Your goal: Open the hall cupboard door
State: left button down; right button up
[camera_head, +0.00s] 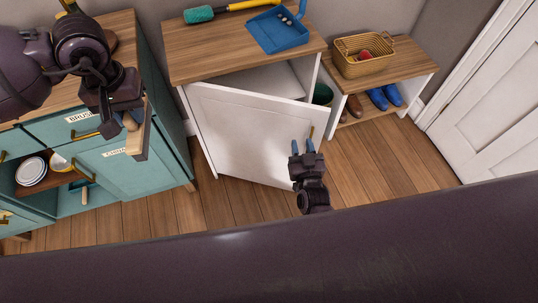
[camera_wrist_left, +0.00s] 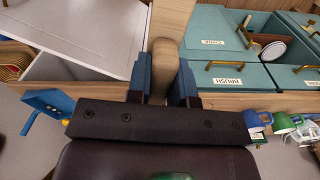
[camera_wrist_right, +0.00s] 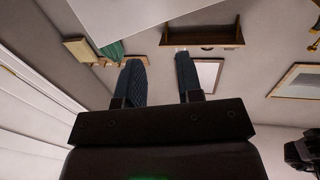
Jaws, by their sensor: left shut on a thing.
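The white cupboard door (camera_head: 245,130) under a wood top (camera_head: 215,50) stands ajar. Its right edge is swung out from the cabinet, and a pale interior shows behind it. A small brass handle (camera_head: 312,132) is near its right edge. My right gripper (camera_head: 307,147) is at that edge, just below the handle. In the right wrist view its fingers (camera_wrist_right: 160,80) are apart with nothing between them; contact with the door cannot be told. My left gripper (camera_head: 128,118) is shut on a rounded wooden handle (camera_wrist_left: 164,60), away from the door at the left.
A teal cabinet (camera_head: 150,165) with labelled drawers stands at the left. A blue dustpan (camera_head: 277,32) and a teal brush (camera_head: 199,14) lie on the cupboard top. A bench at the right holds a basket (camera_head: 362,60), with blue shoes (camera_head: 385,96) below. Wood floor (camera_head: 375,155) is clear in front.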

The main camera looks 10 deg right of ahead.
pick_arm(q)
jog(key=shift+t, duration=0.3)
notch_tip(320, 180, up, 9)
jog(key=p, duration=0.6)
jog(key=shift+w+r, duration=0.1)
jog(key=shift+r, duration=0.1)
jog(key=shift+r+p, duration=0.8)
jog(key=shift+p, duration=0.05)
